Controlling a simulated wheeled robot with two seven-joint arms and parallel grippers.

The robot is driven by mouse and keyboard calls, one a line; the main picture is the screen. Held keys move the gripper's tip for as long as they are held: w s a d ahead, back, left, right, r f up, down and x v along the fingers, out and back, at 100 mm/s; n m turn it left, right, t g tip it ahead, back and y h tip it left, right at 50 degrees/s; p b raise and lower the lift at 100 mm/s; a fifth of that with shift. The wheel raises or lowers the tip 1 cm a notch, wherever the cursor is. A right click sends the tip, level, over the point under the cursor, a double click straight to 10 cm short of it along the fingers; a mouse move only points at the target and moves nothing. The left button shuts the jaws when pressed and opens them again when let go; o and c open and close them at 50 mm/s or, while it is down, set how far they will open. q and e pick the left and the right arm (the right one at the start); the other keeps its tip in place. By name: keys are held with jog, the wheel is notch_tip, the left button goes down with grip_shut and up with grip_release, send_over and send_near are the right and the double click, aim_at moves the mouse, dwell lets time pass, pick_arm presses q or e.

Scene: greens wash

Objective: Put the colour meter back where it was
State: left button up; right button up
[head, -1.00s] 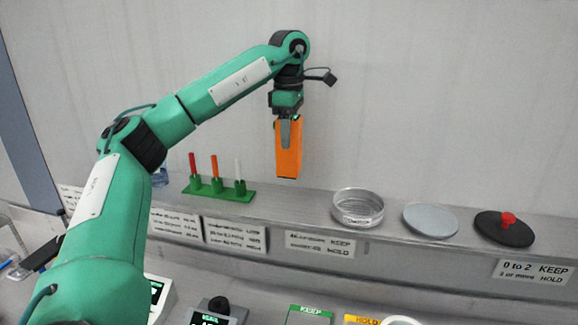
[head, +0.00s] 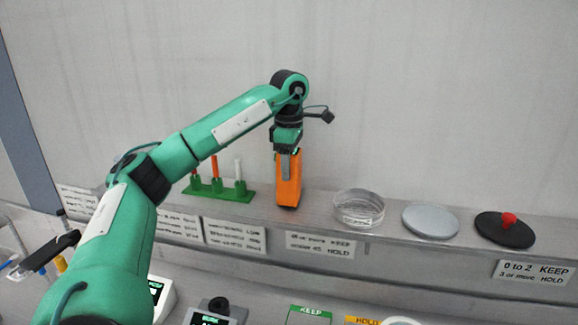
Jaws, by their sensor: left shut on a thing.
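The colour meter appears to be the orange upright block (head: 288,188) in the head view. My left gripper (head: 287,160) points down and is shut on its upper part. The block's lower end is at the level of the grey shelf (head: 310,215), between the green rack and the glass dish. I cannot tell whether it touches the shelf. My right gripper is not in view.
A clear glass dish (head: 358,208), a grey disc (head: 431,220) and a black disc with red knob (head: 504,229) sit to the right. Labels hang along the shelf's front.

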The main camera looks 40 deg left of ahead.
pick_arm(q)
jog(key=shift+f, duration=0.25)
jog(key=shift+f, duration=0.2)
jog(key=o, duration=1)
jog(key=shift+o, duration=0.7)
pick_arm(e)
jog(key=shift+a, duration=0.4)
pick_arm(q)
jog(key=shift+r, duration=0.15)
